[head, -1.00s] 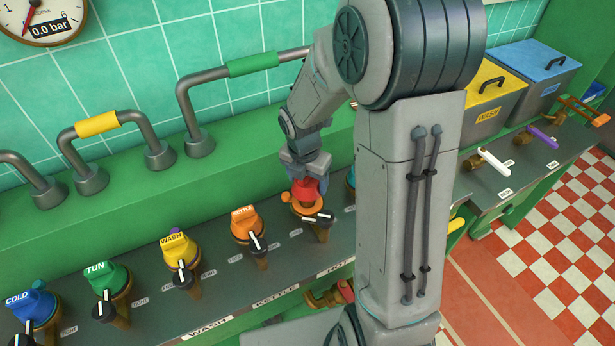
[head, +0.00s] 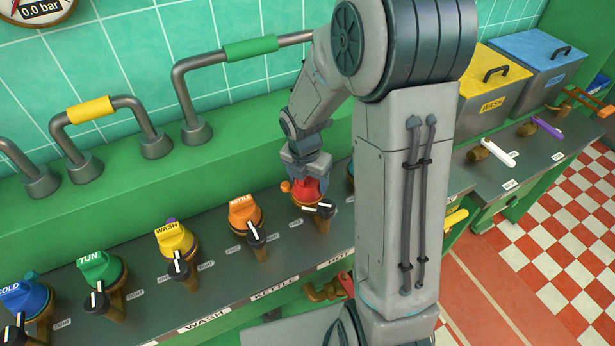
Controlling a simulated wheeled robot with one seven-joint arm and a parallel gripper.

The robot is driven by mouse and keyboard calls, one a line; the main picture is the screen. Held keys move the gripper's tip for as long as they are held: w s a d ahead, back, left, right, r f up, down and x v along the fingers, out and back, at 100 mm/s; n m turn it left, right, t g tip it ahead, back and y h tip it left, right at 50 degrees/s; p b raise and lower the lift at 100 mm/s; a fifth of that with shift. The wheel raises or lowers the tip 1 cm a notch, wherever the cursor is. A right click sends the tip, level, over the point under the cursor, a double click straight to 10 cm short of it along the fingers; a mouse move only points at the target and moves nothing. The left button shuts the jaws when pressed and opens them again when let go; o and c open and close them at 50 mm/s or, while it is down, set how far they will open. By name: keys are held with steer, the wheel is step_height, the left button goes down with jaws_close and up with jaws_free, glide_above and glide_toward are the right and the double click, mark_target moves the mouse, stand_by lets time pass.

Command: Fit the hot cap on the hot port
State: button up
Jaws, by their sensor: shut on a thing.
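The red hot cap (head: 309,191) is between the fingers of my gripper (head: 307,174), which is shut on it and points down. The cap sits at the top of the hot port (head: 322,222), in line with the HOT label. The port's copper body and black lever with a white mark show just below the cap. Cap and port look to be touching, but I cannot tell whether the cap is fully seated. A small orange tab (head: 286,186) sticks out to the left of the cap.
The orange kettle cap (head: 244,211), yellow wash cap (head: 174,238), green tun cap (head: 99,267) and blue cold cap (head: 25,298) stand on ports to the left. Bent pipes (head: 197,130) rise behind.

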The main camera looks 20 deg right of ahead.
steer(key=shift+f, duration=0.35)
stand_by(0.3)
steer(key=o, duration=1)
step_height(320, 180, up, 14)
steer(key=s+a, duration=0.1)
steer(key=shift+f, duration=0.15)
steer(key=shift+s+a, duration=0.1)
steer(key=s+r+m+t, duration=0.1)
steer(key=s+m, duration=0.7)
steer(key=m, duration=0.5)
steer(key=s+d+r+m+t+y, duration=0.1)
steer(key=s+r+m, duration=0.1)
steer(key=s+m, duration=0.6)
steer(key=m, duration=0.6)
steer(key=shift+r, duration=0.3)
